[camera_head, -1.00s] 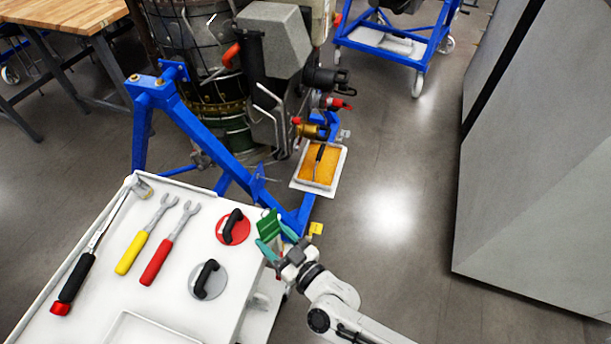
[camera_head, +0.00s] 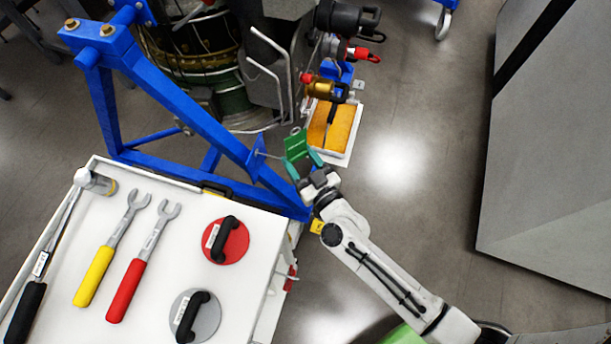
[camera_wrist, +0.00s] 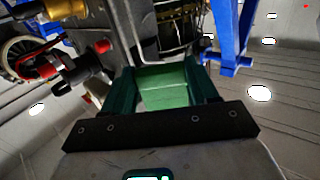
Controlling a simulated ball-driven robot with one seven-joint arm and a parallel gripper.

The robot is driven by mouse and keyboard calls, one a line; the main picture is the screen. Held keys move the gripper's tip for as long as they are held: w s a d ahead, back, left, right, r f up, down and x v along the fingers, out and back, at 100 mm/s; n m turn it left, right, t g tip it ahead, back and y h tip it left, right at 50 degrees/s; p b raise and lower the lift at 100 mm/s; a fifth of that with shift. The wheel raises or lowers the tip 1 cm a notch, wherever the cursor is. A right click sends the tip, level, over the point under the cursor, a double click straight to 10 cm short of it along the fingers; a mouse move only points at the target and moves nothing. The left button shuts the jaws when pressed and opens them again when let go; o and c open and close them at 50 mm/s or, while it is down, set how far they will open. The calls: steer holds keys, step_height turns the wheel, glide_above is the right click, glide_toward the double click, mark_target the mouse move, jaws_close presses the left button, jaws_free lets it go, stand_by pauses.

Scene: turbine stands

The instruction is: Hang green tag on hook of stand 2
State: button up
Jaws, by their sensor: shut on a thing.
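The green tag (camera_head: 297,143), with a small ring at its top, is held up between the fingers of my gripper (camera_head: 302,162). In the wrist view the tag (camera_wrist: 165,88) fills the gap between the two dark green fingers (camera_wrist: 163,90). The blue stand (camera_head: 185,100) is left of my gripper. A thin hook (camera_head: 272,156) sticks out from a small blue plate on its leg, toward the tag. The tag looks close beside the hook; I cannot tell whether they touch. No stand number is readable.
A white cart top (camera_head: 160,250) with wrenches, a red disc (camera_head: 226,241) and a grey disc (camera_head: 190,316) lies at lower left. The turbine (camera_head: 215,60) and a yellow-lined tray (camera_head: 343,124) are beyond my gripper. Open floor lies right, before a grey cabinet (camera_head: 555,150).

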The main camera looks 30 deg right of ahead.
steer(key=w+d+f+n+y+b, duration=0.1)
steer(key=w+f+n+y+b, duration=0.2)
steer(key=f+b, duration=1.05)
steer(key=w+f+n+y+b, duration=0.1)
steer(key=w+f+y+b, duration=0.3)
steer(key=f+b, duration=1)
step_height(320, 180, up, 5)
steer(key=s+d+n+g+y+b, duration=0.25)
steer(key=n+g+y+b, duration=0.2)
steer(key=b, duration=0.25)
steer(key=shift+m+t+y, duration=0.25)
steer(key=shift+s+a+f+x, duration=0.1)
steer(key=shift+a+x, duration=0.05)
steer(key=shift+x, duration=0.65)
steer(key=shift+s+a+f+x, duration=0.1)
steer(key=shift+x, duration=0.75)
steer(key=shift+s+a+x, duration=0.1)
steer(key=shift+a+x, duration=0.05)
steer(key=shift+x, duration=0.65)
steer(key=shift+w+a+b, duration=0.35)
steer(key=shift+b, duration=0.6)
